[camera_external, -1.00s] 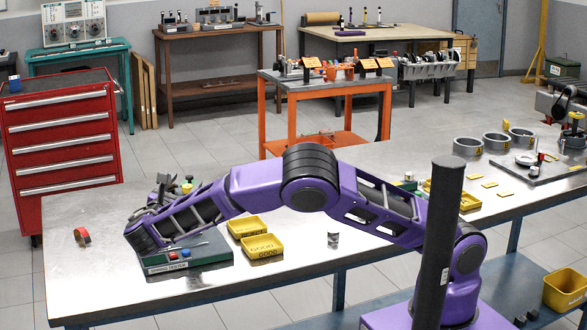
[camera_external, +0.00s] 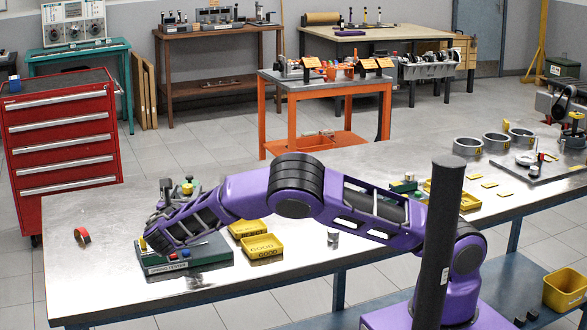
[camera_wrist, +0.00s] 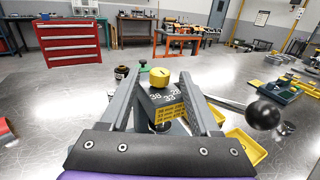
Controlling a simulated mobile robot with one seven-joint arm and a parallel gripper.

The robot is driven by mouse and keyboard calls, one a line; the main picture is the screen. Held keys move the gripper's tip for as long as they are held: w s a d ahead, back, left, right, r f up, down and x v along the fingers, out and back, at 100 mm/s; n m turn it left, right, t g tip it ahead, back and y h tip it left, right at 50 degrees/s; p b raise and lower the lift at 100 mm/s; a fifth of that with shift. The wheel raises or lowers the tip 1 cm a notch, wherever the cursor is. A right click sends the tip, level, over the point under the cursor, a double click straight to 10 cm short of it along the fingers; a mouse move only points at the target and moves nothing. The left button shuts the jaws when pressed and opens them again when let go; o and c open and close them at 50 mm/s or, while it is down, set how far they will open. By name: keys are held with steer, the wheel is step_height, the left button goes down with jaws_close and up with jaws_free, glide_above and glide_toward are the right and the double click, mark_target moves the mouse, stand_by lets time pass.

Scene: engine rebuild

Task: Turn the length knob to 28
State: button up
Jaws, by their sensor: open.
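The length knob (camera_wrist: 160,77) is a yellow round knob in the wrist view. It stands on a dark dial plate marked 38, 33 and 28, with a yellow lettered label (camera_wrist: 166,114) below. A short dark mark shows on its top; which number it points to is unclear. My gripper (camera_wrist: 161,84) is open, its fingers to the left and right of the knob with visible gaps. In the external view the green-grey tester (camera_external: 205,252) stands at the bench's left end, and my arm's end is low over it, hiding part of it.
A lever with a black ball (camera_wrist: 263,114) stands to the right of my fingers. Yellow trays (camera_external: 262,248) lie right of the tester. A red ring-like part (camera_external: 82,237) lies to the left. A small metal cylinder (camera_external: 333,240) stands farther right. Bench around the tester is mostly clear.

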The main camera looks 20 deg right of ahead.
mark_target(186, 189)
steer(key=shift+x, duration=1.65)
jaws_close()
